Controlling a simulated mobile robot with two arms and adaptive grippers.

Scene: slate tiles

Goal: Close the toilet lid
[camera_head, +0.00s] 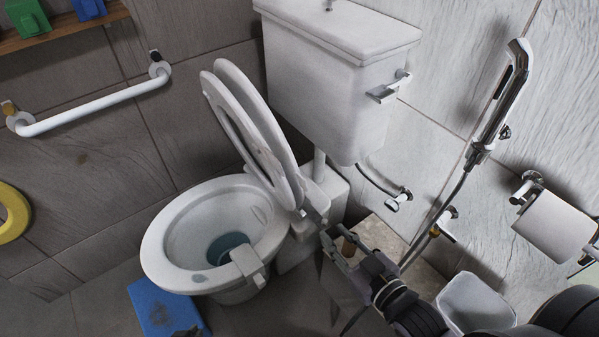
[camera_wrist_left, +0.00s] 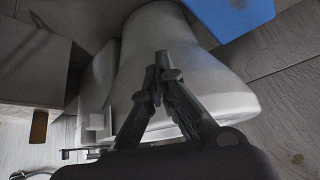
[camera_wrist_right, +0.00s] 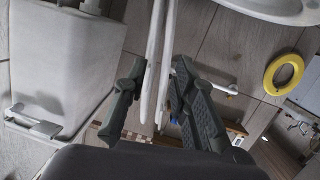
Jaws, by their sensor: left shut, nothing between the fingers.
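The white toilet (camera_head: 168,262) stands left of centre in the head view, its bowl uncovered. Its lid (camera_head: 248,92) and seat (camera_head: 232,125) are both raised, leaning toward the cistern. My right gripper (camera_head: 340,243) is open, just right of and below the hinge side. In the right wrist view, the edges of the lid (camera_wrist_right: 153,62) and seat (camera_wrist_right: 169,62) show between its spread fingers; I cannot tell whether they are within reach or beyond. My left gripper (camera_wrist_left: 163,68) is shut and empty, in front of the toilet's outer side (camera_wrist_left: 185,75) in the left wrist view.
The cistern (camera_head: 325,85) stands behind the lid. A white bin (camera_head: 476,300), a paper roll (camera_head: 553,226) and a hand shower (camera_head: 512,80) are at right. A blue object (camera_head: 165,308) lies on the floor by the bowl. A grab bar (camera_head: 95,105) is on the left wall.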

